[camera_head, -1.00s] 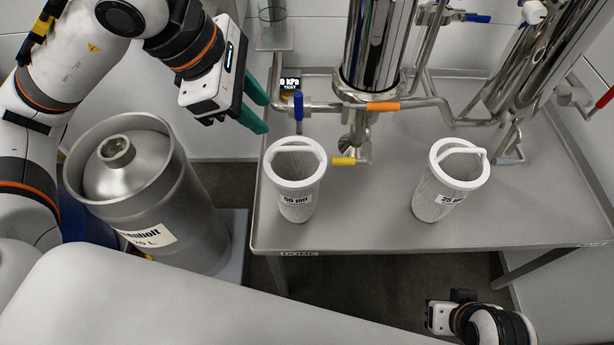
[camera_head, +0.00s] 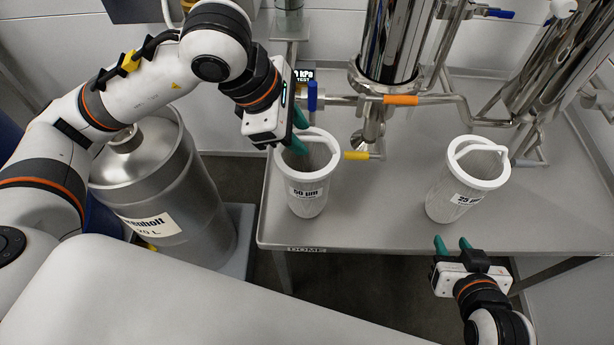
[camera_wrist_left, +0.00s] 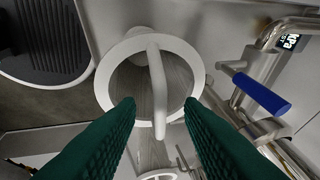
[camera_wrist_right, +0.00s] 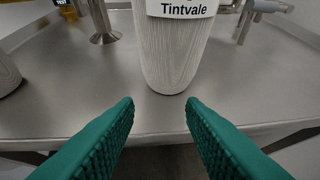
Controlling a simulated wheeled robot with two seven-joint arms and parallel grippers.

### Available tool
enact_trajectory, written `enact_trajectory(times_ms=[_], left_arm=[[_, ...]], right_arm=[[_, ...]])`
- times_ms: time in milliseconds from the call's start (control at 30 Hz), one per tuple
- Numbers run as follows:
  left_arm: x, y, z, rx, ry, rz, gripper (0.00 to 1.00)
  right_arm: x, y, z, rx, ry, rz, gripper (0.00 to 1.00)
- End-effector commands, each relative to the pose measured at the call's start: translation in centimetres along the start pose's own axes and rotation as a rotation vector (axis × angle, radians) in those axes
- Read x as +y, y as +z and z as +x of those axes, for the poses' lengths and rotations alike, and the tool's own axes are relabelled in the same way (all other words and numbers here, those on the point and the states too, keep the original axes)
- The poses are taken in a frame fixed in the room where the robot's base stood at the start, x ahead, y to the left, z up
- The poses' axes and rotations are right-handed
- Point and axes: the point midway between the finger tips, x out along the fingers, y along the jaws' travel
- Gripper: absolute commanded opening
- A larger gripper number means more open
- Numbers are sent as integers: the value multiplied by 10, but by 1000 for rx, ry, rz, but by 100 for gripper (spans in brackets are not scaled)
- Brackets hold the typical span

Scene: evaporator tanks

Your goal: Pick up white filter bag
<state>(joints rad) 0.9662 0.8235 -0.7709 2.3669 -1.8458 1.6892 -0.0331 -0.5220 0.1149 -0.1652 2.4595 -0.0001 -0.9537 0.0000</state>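Two white filter bags with rim handles stand on the steel table. The left bag (camera_head: 309,196), labelled 50 µm, stands near the table's left end. The right bag (camera_head: 453,203), labelled 25 µm, stands further right. My left gripper (camera_head: 299,132) is open over the left bag's rim. In the left wrist view the bag's white handle (camera_wrist_left: 157,85) lies ahead, between the two green fingers, apart from them. My right gripper (camera_head: 453,243) is open and empty at the table's front edge. In the right wrist view the right bag's body (camera_wrist_right: 168,55) stands ahead of the fingertips.
The steel table (camera_head: 375,218) is bare between the bags. Steel filter housings (camera_head: 393,45) and pipes with orange (camera_head: 400,100), yellow (camera_head: 356,155) and blue (camera_head: 312,95) valve handles stand behind. A large steel keg (camera_head: 165,190) stands left of the table.

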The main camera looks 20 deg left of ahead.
Motion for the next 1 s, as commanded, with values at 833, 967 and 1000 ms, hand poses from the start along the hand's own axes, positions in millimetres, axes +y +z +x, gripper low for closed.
enact_trajectory(times_ms=[833,967,1000], left_arm=[[-1,-2,-4,2,-1,0,0],[-4,-6,-14,2,-3,0,0],[-4,-8,-18,2,-3,0,0]], right_arm=[[0,-1,-1,12,-1,0,36],[-2,-13,-5,87,-4,1,36],[-3,-18,-7,115,-6,1,36]])
